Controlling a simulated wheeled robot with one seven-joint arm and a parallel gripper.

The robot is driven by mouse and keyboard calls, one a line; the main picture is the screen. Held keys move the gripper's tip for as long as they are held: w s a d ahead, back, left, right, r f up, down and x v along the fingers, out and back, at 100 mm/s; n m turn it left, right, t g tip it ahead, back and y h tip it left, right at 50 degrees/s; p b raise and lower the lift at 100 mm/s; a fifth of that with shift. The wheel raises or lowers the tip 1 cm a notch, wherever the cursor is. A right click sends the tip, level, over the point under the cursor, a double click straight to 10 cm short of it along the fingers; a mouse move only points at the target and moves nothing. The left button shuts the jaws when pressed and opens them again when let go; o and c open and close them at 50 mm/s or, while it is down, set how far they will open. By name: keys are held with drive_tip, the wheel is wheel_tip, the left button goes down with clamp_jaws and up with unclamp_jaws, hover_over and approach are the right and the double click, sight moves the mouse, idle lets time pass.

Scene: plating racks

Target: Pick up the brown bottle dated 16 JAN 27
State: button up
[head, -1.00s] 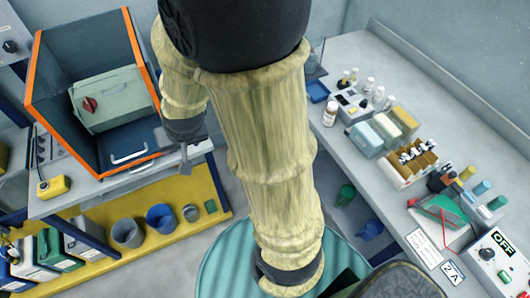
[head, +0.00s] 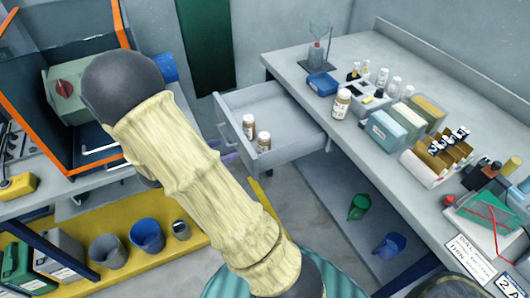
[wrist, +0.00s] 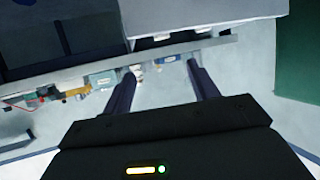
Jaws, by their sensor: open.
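In the head view, two brown bottles with white caps and pale labels stand in an open drawer: a left one (head: 248,127) and a right one (head: 263,141). A third brown bottle (head: 341,104), larger in view, stands on the bench top. The labels are too small to read, so I cannot tell which is dated 16 JAN 27. My gripper (wrist: 162,69) is open and empty in the wrist view, its two fingers apart. In the head view it is hidden behind my arm.
The grey drawer (head: 292,152) sticks out from the right-hand bench (head: 300,62). A blue box (head: 322,84), white bottles (head: 396,87) and several cartons stand on that bench. An orange-edged enclosure (head: 42,133) is at left. A yellow shelf (head: 95,279) is low at left.

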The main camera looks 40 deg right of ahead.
drive_tip(key=shift+r, duration=0.1)
approach(261, 137)
drive_tip(key=x, duration=0.4)
drive_tip(key=shift+s+d+b, duration=0.15)
drive_tip(key=shift+s+b, duration=0.05)
drive_tip(key=shift+b, duration=0.2)
drive_tip(key=x, duration=0.5)
drive_tip(key=shift+w+d, duration=0.15)
idle(0.5)
clamp_jaws()
